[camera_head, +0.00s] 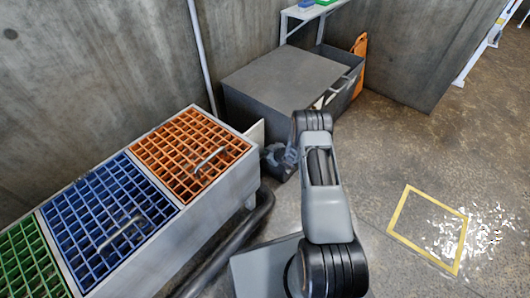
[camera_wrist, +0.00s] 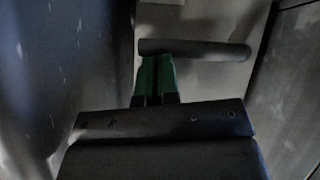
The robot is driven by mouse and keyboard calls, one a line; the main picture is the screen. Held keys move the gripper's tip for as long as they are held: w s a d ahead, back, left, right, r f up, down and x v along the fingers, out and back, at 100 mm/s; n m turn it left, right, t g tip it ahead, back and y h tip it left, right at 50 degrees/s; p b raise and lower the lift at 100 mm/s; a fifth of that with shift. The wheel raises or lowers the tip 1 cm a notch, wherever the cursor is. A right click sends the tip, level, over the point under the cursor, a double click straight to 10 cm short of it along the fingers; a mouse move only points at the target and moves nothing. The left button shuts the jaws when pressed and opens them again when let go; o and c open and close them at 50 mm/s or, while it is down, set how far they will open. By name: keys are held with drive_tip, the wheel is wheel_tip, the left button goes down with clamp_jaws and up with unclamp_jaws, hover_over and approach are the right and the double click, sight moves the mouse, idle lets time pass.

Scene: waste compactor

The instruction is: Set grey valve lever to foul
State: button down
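A grey bar-shaped lever (camera_wrist: 205,50) runs sideways across the upper middle of the wrist view, in front of a pale panel. I take it to be the grey valve lever; no foul marking is readable. My gripper (camera_wrist: 155,62) shows two green fingers close together, with only a thin dark line between them. Their tips are at the lower edge of the lever's left end; I cannot tell whether they touch it. The lever does not appear between the fingers. In the head view my gripper (camera_head: 280,158) is low beside the bin unit's end, and the lever is not distinguishable.
A bin unit with green (camera_head: 28,262), blue (camera_head: 105,218) and orange (camera_head: 190,155) grids stands at left. A dark grey box (camera_head: 285,85) is behind my arm. A dark pipe (camera_head: 225,250) runs along the floor. Open floor with a yellow square (camera_head: 397,210) lies at right.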

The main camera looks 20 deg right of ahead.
drive_tip(key=shift+w+d+r, duration=0.1)
drive_tip(key=shift+w, duration=0.15)
idle(0.4)
drive_tip(key=w+r+p+v, duration=0.2)
drive_tip(key=p+v, duration=0.5)
drive_tip(key=v, duration=0.6)
wheel_tip(320, 180, up, 38)
drive_tip(key=s+m+g+h+p, duration=0.2)
drive_tip(key=m+h+p, duration=0.3)
drive_tip(key=p, duration=1)
drive_tip(key=s+a+r+m+g+p, duration=0.1)
drive_tip(key=s+a+r+p, duration=0.2)
drive_tip(key=s+r, duration=0.4)
drive_tip(key=s+a+r+m+g+p, duration=0.1)
drive_tip(key=s+a+r+g+p, duration=0.1)
drive_tip(key=s+a+r+p, duration=0.2)
drive_tip(key=s+a+r+m+g+p, duration=0.1)
drive_tip(key=s+a+r+p, duration=0.2)
drive_tip(key=s+r+p, duration=0.4)
drive_tip(key=s+r, duration=0.5)
drive_tip(key=r, duration=0.2)
drive_tip(key=shift+a+g, duration=0.25)
drive_tip(key=shift+g, duration=0.15)
drive_tip(key=shift+s+r, duration=0.1)
drive_tip(key=shift+r, duration=0.05)
